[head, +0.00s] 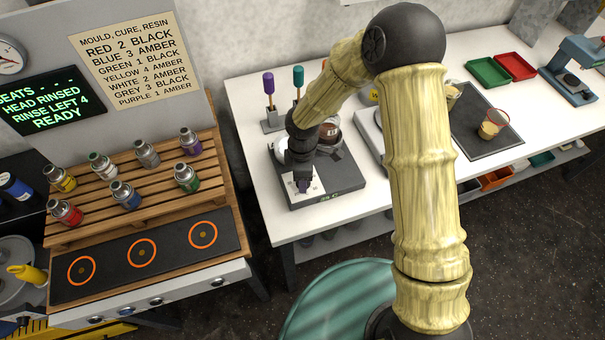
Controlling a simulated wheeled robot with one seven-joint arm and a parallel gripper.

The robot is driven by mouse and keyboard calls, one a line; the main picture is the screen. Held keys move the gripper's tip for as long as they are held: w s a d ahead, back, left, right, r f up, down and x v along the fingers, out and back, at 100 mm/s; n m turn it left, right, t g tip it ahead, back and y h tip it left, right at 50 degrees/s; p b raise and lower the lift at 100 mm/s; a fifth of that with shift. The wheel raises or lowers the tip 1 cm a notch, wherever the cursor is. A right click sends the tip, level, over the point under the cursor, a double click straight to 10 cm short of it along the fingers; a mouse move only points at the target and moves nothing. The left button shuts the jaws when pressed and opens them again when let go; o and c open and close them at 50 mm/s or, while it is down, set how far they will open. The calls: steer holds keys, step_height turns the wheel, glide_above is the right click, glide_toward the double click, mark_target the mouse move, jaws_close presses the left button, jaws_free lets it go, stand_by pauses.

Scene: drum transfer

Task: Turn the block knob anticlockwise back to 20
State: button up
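A dark grey block unit (347,182) sits on the white bench, with a pale dial plate (315,189) on its near left part. My gripper (303,187) points down over this plate, and its fingertips are at or just above it. The knob is hidden or too small to make out under the fingers. I cannot tell whether the fingers touch it, or read the dial marks. A round vessel with a brown label (329,133) stands behind, partly covered by my wrist.
Purple and teal handled tools (269,84) stand in holders behind my gripper. A grey device (369,128) is to the right, partly behind my arm. A dark mat (478,140) holds a cup of amber (491,124). A wooden rack (130,185) with several small cans stands left.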

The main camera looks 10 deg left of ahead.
step_height(320, 180, up, 17)
steer(key=b, duration=0.1)
steer(key=shift+w+r, duration=0.2)
steer(key=shift+w, duration=0.1)
stand_by(0.6)
steer(key=s+d+m+t, duration=0.1)
steer(key=s+d+m, duration=0.3)
steer(key=d+m, duration=0.6)
steer(key=s+d+f+m+t, duration=0.1)
steer(key=s+d+m, duration=0.3)
steer(key=d+m, duration=0.6)
steer(key=d+t, duration=0.1)
steer(key=d, duration=0.4)
steer(key=shift+d+f+m, duration=0.2)
steer(key=shift+d+m, duration=0.1)
steer(key=shift+d, duration=0.1)
steer(key=shift+w, duration=0.1)
